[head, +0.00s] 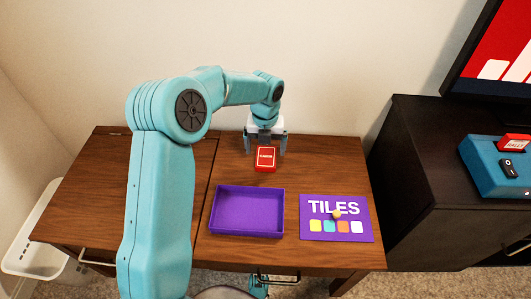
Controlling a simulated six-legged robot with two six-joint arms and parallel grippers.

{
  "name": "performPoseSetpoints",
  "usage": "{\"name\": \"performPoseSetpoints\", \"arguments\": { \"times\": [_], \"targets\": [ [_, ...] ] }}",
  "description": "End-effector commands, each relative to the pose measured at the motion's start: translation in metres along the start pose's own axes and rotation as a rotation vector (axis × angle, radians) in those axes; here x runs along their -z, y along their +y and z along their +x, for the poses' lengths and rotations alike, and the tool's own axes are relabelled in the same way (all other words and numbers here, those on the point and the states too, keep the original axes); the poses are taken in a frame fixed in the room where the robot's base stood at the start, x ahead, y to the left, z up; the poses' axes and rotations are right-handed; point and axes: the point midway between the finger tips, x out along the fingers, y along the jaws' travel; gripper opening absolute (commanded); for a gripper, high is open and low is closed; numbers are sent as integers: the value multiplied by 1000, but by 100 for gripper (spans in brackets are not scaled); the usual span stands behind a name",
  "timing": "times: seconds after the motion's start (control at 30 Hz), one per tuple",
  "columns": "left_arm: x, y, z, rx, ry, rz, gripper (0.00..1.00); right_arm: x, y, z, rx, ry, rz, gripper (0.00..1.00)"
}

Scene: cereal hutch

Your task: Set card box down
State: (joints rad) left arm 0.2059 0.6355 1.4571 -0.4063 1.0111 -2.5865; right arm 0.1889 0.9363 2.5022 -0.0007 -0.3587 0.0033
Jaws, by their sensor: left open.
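The card box (265,160) is a small red box with white lettering on its top face. It is on the wooden desk (315,165) near the back, behind the purple tray. My left gripper (265,148) is open at the back of the card box, its fingers pointing down on either side of the box's far end. Whether a finger touches the box I cannot tell.
An empty purple tray (247,232) sits at the desk's front. A purple TILES board (336,228) with a small yellowish knob (337,213) lies right of it. A dark cabinet (430,180) holds a blue box (490,165). A white basket (35,240) stands left.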

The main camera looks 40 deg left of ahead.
Motion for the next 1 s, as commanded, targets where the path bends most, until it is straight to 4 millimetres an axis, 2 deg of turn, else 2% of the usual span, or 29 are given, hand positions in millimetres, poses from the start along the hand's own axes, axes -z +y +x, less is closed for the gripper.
{"name": "performPoseSetpoints", "arguments": {
  "times": [0.03, 0.1, 0.3, 1.0],
  "targets": [
    [0, 0, -17, 0, -2, 0, 94, -2, -4, -8, 0, -4, -3, 43],
    [0, 0, -30, 1, -1, -1, 94, -3, -6, -12, 1, -7, -7, 43],
    [0, 0, -52, 0, 1, -1, 94, -5, -9, -17, 1, -12, -13, 43],
    [0, 0, -55, 0, 2, -1, 94, -5, -9, -17, 1, -13, -13, 43]
  ]
}}
